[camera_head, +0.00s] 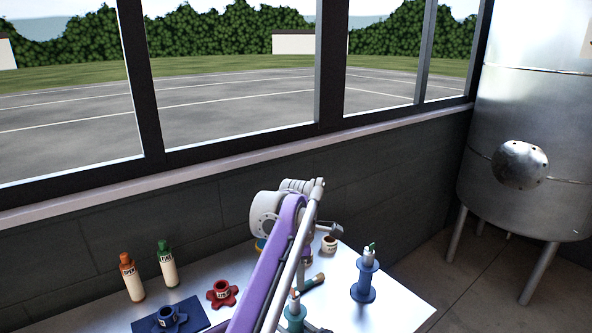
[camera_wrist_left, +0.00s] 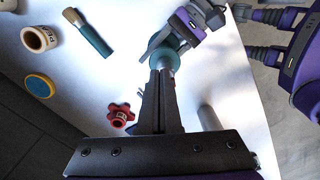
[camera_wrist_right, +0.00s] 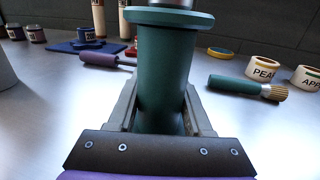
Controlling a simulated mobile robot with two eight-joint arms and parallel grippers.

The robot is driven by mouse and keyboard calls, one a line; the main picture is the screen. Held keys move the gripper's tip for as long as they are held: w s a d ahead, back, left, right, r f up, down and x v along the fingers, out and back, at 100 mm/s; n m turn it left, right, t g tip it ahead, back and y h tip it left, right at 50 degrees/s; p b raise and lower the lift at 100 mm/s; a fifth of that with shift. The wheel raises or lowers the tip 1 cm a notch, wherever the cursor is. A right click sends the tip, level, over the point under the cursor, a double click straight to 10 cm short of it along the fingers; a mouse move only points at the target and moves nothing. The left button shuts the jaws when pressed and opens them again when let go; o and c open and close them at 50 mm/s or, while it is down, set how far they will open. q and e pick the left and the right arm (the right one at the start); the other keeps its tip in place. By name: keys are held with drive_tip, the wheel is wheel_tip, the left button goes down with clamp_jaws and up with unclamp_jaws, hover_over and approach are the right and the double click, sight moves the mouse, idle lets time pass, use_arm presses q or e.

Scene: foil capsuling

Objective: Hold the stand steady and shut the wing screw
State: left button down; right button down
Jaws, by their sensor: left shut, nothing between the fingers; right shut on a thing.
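The teal spool-shaped stand (camera_wrist_right: 160,75) is upright between the fingers of my right gripper (camera_wrist_right: 160,115), which is shut on its body. A metal post rises from its top, cut off by the frame. The stand's top (camera_head: 295,312) shows low in the head view, partly behind my arm. In the left wrist view my right gripper (camera_wrist_left: 168,42) is around the stand (camera_wrist_left: 164,56). My left gripper (camera_wrist_left: 160,78) is shut and empty, its tips close to the stand; I cannot tell whether they touch. I cannot make out the wing screw.
A blue stand (camera_head: 364,282) is at the right. A red star-shaped holder (camera_head: 222,294), a blue mat (camera_head: 192,313) and two bottles, orange-topped (camera_head: 132,278) and green-topped (camera_head: 166,265), are at the left. A teal brush (camera_wrist_left: 92,35) and a cream jar (camera_wrist_left: 39,39) lie nearby.

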use_arm(q)
wheel_tip(320, 180, up, 7)
drive_tip(key=s, duration=0.2)
wheel_tip(320, 180, down, 7)
drive_tip(key=shift+d, duration=0.25)
idle(0.8)
drive_tip(key=shift+w+a, duration=0.2)
drive_tip(key=shift+a, duration=0.45)
idle(1.0)
drive_tip(key=shift+w+a, duration=0.1)
drive_tip(key=shift+w, duration=0.55)
drive_tip(key=shift+w, duration=0.1)
idle(0.5)
